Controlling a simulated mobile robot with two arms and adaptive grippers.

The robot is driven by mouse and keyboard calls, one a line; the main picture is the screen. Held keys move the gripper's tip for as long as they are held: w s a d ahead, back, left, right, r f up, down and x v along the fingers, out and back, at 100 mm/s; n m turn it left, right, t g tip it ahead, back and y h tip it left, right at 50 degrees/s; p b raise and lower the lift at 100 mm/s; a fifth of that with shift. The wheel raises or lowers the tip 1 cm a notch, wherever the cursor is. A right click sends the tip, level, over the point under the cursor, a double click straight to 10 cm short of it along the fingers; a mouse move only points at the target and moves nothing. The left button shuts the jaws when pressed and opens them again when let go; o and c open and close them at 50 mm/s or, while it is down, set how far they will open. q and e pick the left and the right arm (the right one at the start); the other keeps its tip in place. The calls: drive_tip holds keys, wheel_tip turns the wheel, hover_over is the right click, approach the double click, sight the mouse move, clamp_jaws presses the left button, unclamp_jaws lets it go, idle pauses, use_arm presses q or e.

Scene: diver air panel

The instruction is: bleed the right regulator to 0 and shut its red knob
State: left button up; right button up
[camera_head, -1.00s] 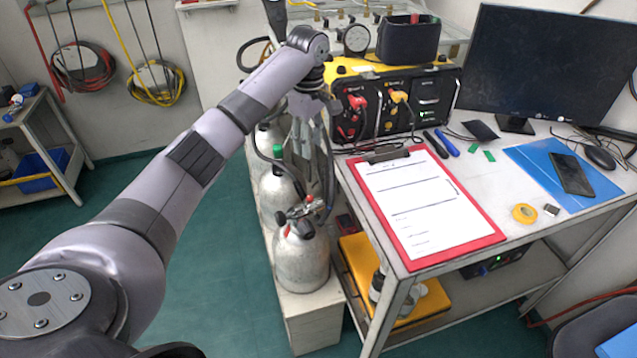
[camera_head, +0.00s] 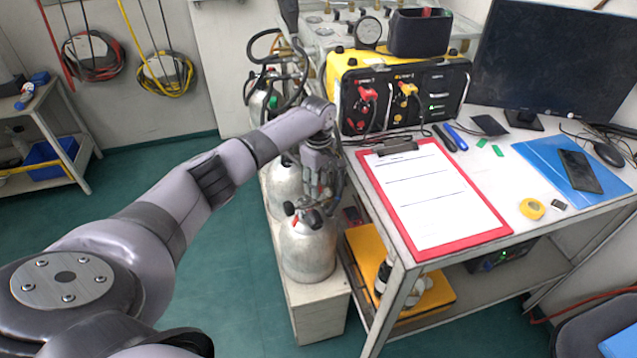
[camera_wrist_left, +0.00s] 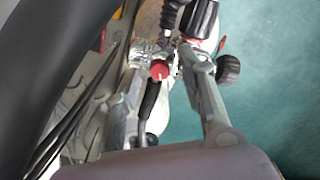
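The nearest silver cylinder (camera_head: 308,250) stands upright on a low pale plinth, with a valve and regulator on its top. My left gripper (camera_head: 318,192) points down at this valve and partly hides it. In the left wrist view a round red knob (camera_wrist_left: 160,70) shows between the two fingers of my left gripper (camera_wrist_left: 165,55). The fingers are spread apart; I cannot tell whether either touches the knob. A black knob (camera_wrist_left: 228,69) sits just right of the right finger. A dark gauge body with a red rim (camera_wrist_left: 199,18) is beyond the fingertips. My right gripper is not in view.
More cylinders and black hoses (camera_head: 276,62) stand behind. The table on the right carries a yellow-black panel box (camera_head: 400,90), a red clipboard (camera_head: 490,232) and a monitor (camera_head: 550,65). Its left edge is close to my gripper. The green floor at left is clear.

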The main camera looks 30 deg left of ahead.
use_arm(q)
clamp_jaws()
idle(0.6)
